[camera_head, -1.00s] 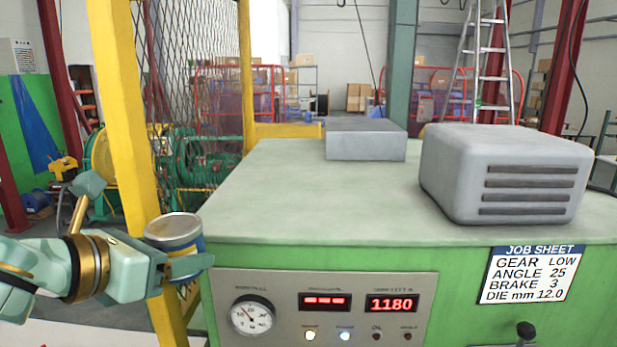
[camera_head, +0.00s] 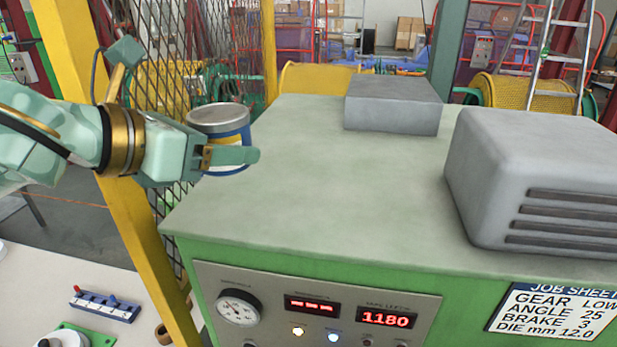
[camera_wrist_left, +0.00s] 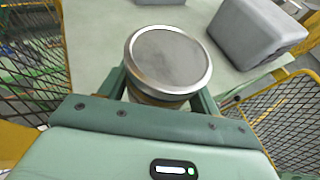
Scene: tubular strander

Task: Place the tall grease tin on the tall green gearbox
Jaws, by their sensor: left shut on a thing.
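The tall grease tin (camera_head: 218,116) has a grey lid and a blue, yellow and white side. My left gripper (camera_head: 230,157) is shut on it and holds it upright. In the head view the tin shows at the left back edge of the tall green gearbox's pale top (camera_head: 310,190); its height above that top is hard to tell. In the left wrist view the tin's round lid (camera_wrist_left: 168,62) shows between the fingers, hiding its lower part. My right gripper is not in view.
A grey block (camera_head: 392,105) stands at the back of the top and a large ribbed grey box (camera_head: 540,180) at the right. A yellow post (camera_head: 125,200) and mesh guard (camera_head: 165,60) stand at the left. The middle of the top is clear.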

